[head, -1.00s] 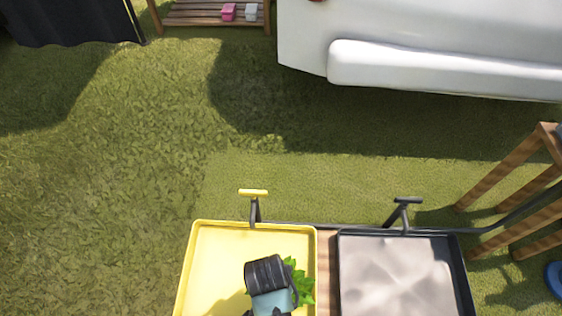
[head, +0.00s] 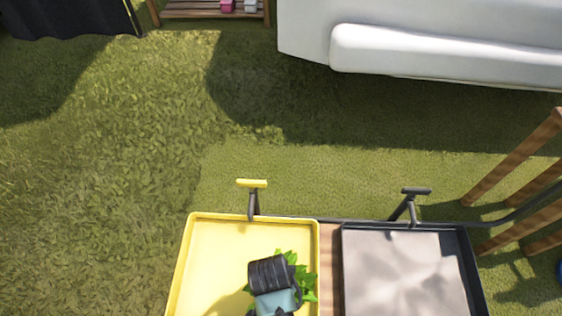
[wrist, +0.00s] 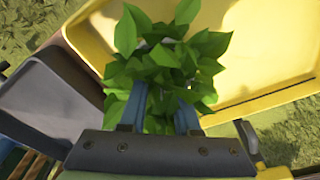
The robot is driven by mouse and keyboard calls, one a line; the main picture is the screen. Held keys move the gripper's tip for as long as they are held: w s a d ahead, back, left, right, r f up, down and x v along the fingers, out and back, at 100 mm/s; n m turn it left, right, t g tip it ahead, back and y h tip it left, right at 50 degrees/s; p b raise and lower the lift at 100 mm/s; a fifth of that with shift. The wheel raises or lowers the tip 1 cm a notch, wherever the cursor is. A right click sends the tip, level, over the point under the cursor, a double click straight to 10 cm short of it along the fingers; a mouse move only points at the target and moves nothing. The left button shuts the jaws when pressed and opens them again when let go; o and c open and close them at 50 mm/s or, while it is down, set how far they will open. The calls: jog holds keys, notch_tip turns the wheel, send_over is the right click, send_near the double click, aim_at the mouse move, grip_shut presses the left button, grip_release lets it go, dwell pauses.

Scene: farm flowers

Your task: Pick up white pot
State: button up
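A small white pot (head: 250,6) stands on the slatted wooden shelf at the top edge of the head view, beside a pink pot (head: 227,6). Both are cut by the frame edge. My gripper (wrist: 159,108) is far from them, above the yellow tray. A leafy green plant (wrist: 165,65) fills the space at and between its two fingers, which stand apart. The leaves hide the fingertips and whatever holds the plant, so I cannot tell whether it is gripped. The plant also shows beside my gripper in the head view (head: 309,283).
The yellow tray (head: 205,255) has a grey-filled dark tray (head: 400,265) to its right. Wooden legs (head: 520,155) stand at the right. A large white body (head: 450,50) is at the upper right and dark cloth (head: 70,20) at the upper left. Grass between is clear.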

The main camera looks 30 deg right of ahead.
grip_shut()
dwell(1.1)
